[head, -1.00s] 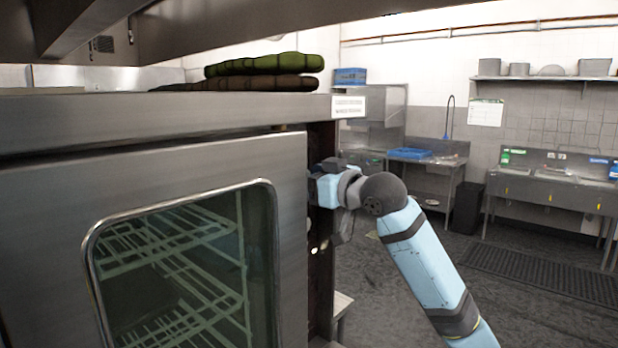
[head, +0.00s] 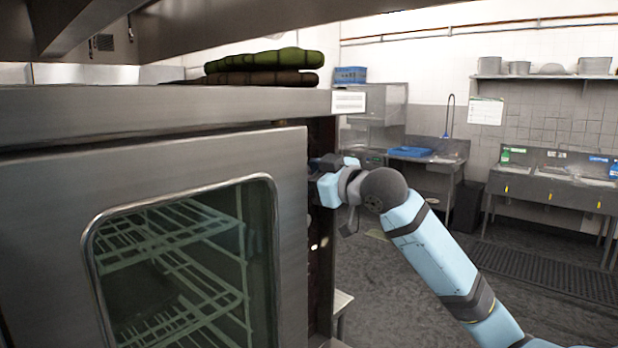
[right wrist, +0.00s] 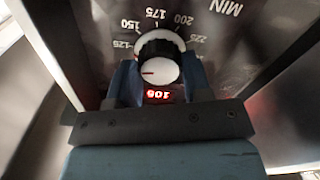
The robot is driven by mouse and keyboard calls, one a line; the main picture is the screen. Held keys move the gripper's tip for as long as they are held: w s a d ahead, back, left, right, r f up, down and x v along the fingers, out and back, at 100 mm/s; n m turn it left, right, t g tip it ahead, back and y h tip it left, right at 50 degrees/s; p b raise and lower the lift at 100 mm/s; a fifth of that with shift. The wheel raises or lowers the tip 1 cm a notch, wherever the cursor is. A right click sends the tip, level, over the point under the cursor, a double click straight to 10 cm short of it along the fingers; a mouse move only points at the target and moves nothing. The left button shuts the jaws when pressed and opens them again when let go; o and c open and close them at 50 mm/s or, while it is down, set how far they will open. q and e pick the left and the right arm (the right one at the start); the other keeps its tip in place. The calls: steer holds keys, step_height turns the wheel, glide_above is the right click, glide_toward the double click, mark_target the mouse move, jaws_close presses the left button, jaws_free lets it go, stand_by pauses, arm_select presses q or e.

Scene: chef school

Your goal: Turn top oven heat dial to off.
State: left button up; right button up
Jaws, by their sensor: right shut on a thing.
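The oven (head: 190,150) fills the left of the head view, its glass door closed. The heat dial (right wrist: 162,68) shows in the right wrist view, round and white with a dark rim and a red mark pointing left. Numbers such as 125, 150, 175 and 200 ring it, upside down in the picture. In the head view the right gripper (head: 326,163) is at the oven's right edge, fingertips hidden. My left gripper is out of view.
Green and brown folded cloths (head: 265,70) lie on the oven top. A dark shelf overhangs it. Sinks (head: 550,180) and a counter with a blue tray (head: 410,151) stand along the back wall. The floor between is open.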

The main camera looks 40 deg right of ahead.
steer(key=shift+n+b, duration=2.2)
steer(key=shift+n, duration=5.8)
steer(key=o, duration=0.9)
